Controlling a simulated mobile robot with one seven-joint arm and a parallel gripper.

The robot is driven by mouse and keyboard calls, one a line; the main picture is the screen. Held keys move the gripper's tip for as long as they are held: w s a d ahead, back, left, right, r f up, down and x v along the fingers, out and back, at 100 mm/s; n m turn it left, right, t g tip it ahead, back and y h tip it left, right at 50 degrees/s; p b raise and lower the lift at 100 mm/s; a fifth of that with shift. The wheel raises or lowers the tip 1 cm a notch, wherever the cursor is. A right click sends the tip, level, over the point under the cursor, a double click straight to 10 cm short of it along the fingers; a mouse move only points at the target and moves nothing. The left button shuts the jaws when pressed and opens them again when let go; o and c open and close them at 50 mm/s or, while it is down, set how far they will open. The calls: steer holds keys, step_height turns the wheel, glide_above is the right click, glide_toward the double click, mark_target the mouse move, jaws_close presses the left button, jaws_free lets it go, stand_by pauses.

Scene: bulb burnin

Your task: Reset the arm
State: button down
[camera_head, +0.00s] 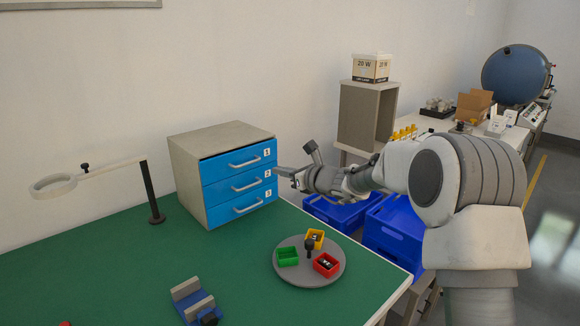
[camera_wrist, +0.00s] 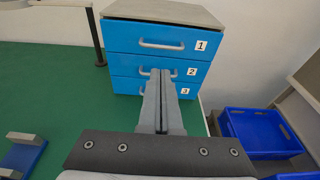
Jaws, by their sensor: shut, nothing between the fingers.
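My gripper (camera_head: 282,172) is shut and empty, held out to the left above the right part of the green table. In the wrist view its two fingers (camera_wrist: 161,78) lie together and point at the drawer cabinet (camera_head: 188,190). The cabinet has a grey body and blue drawers numbered 1, 2 and 3. Drawer 1 (camera_head: 239,161) stands slightly proud at its top edge; whether it is a little open I cannot tell. In the wrist view the fingertips overlap the handle of drawer 2 (camera_wrist: 120,66); I cannot tell whether they touch it.
A round grey tray (camera_head: 300,279) holds green, yellow and red boxes. A magnifier stand (camera_head: 152,195) is left of the cabinet. A blue fixture (camera_head: 194,302) lies at the front. Blue crates (camera_head: 395,227) stand beyond the table's right edge. The left tabletop is mostly clear.

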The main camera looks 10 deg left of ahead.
steer(key=s+d+r+n+g+h+p, duration=0.1)
steer(key=s+d+r+n+p, duration=0.1)
steer(key=s+r+n, duration=0.4)
steer(key=s+d+r+n+g+h+p, duration=0.15)
steer(key=s+n, duration=0.25)
steer(key=s, duration=0.5)
steer(key=s+d+r+n+g+h+p, duration=0.1)
steer(key=s+d+r+n+g, duration=0.15)
steer(key=s+r+n, duration=0.35)
steer(key=s+d+f+n+h+p, duration=0.1)
steer(key=s+d+n+h, duration=0.3)
steer(key=s+d, duration=0.6)
steer(key=s+d+f+n+h+p, duration=0.1)
steer(key=s+d+n+h+p, duration=0.2)
steer(key=s+d+n, duration=0.3)
steer(key=s+d+h, duration=0.1)
steer(key=s+d, duration=0.3)
steer(key=s, duration=0.3)
steer(key=shift+s+d+f+p, duration=0.2)
steer(key=shift+s+f+p, duration=0.1)
steer(key=shift+s, duration=0.1)
